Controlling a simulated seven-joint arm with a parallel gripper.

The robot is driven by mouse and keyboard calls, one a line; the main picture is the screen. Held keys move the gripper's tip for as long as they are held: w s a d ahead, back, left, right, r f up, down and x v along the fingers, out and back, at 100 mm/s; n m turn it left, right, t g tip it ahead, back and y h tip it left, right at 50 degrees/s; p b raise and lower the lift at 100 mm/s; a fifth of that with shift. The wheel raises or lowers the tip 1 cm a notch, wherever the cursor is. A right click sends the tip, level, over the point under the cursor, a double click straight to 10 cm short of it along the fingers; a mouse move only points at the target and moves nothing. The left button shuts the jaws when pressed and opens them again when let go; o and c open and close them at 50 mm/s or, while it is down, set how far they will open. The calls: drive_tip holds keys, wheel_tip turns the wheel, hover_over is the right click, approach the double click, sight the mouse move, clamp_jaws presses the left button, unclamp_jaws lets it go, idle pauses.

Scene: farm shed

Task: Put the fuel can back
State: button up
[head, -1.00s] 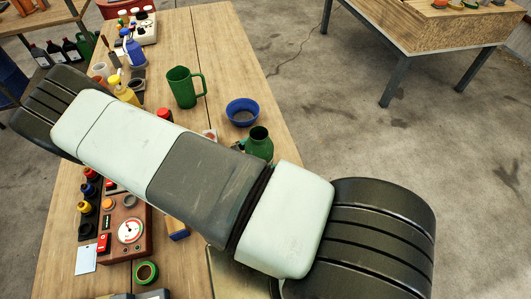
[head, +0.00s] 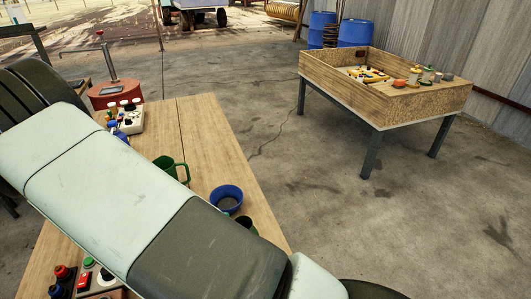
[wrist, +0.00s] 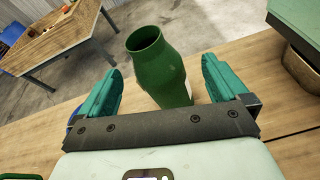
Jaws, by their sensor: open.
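My gripper (wrist: 162,72) is open in the wrist view, with its two teal fingers on either side of a green bottle-shaped container (wrist: 160,68). The container has a round open mouth and stands on the wooden bench (wrist: 285,112). Gaps show between it and both fingers. In the head view only a bit of this container (head: 244,222) shows past my arm, and my gripper is hidden. I cannot pick out with certainty a fuel can. A red container with an upright lever (head: 115,92) stands beyond the bench's far end in the head view.
A green mug (head: 168,168) and a blue bowl (head: 227,197) stand on the bench. A walled wooden table (head: 388,105) with small items stands right, with blue drums (head: 354,32) behind. The floor between is clear.

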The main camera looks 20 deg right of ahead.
drive_tip(key=s+d+r+m+t+y, duration=0.2)
drive_tip(key=s+r+m+y, duration=0.2)
drive_tip(key=r, duration=0.6)
drive_tip(key=s+d+r+m+t+y, duration=0.2)
drive_tip(key=s+r+m+y, duration=0.2)
drive_tip(key=r, duration=0.6)
drive_tip(key=s+d+r+m+t+y, duration=0.2)
drive_tip(key=s+r+m+y, duration=0.2)
drive_tip(key=r, duration=0.6)
drive_tip(key=m+y, duration=0.2)
drive_tip(key=m, duration=0.1)
drive_tip(key=shift+s+d+r+y, duration=0.15)
drive_tip(key=shift+d+r+y, duration=0.15)
drive_tip(key=shift+r, duration=0.1)
